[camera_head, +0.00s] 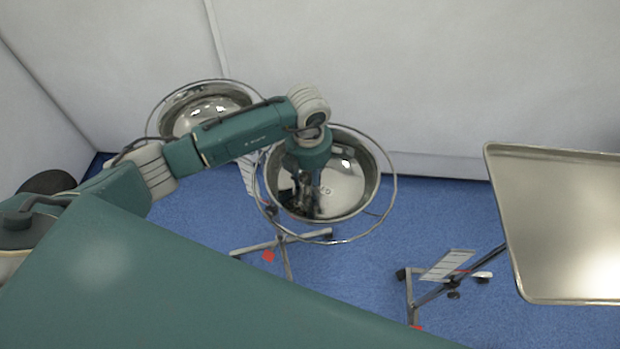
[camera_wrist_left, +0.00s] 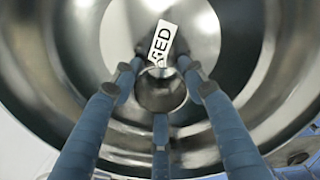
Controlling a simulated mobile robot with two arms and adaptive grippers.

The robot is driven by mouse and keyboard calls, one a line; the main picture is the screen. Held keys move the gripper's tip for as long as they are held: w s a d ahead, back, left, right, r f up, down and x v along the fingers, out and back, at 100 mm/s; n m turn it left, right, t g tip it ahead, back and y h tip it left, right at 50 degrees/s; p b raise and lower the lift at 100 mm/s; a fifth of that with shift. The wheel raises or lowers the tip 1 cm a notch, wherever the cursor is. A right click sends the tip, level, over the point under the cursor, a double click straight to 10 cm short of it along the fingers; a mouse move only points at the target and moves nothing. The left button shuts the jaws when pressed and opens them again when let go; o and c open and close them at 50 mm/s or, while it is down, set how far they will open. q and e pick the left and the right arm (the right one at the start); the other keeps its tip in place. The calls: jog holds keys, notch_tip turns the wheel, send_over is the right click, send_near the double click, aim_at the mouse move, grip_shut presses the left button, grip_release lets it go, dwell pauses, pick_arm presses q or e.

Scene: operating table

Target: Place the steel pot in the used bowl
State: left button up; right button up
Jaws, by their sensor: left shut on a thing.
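My left arm reaches across to the right of two shiny steel bowls in ring stands. This used bowl (camera_head: 347,170) has a white label inside, which reads "SED" in the left wrist view (camera_wrist_left: 162,42); its first letter is hidden. My left gripper (camera_head: 304,200) points down inside the bowl's outline. In the left wrist view my gripper (camera_wrist_left: 160,88) is shut around the small round steel pot (camera_wrist_left: 162,97), with the bowl's wall (camera_wrist_left: 35,75) all around. I cannot tell whether the pot touches the bowl's floor. In the head view the pot is not clearly visible. My right gripper is not in view.
A second steel bowl (camera_head: 205,108) stands at the left, partly behind my arm. A steel tray (camera_head: 575,225) on a stand is at the right. A green-covered table (camera_head: 170,285) fills the lower left. Blue floor (camera_head: 440,215) shows between the stands.

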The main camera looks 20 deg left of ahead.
pick_arm(q)
jog(key=o, duration=0.8)
jog(key=shift+f, duration=0.1)
jog(key=shift+c, duration=0.2)
jog(key=shift+r, duration=0.35)
notch_tip(320, 180, up, 12)
jog(key=b, duration=0.2)
jog(key=shift+s+f, duration=0.2)
jog(key=shift+s, duration=0.05)
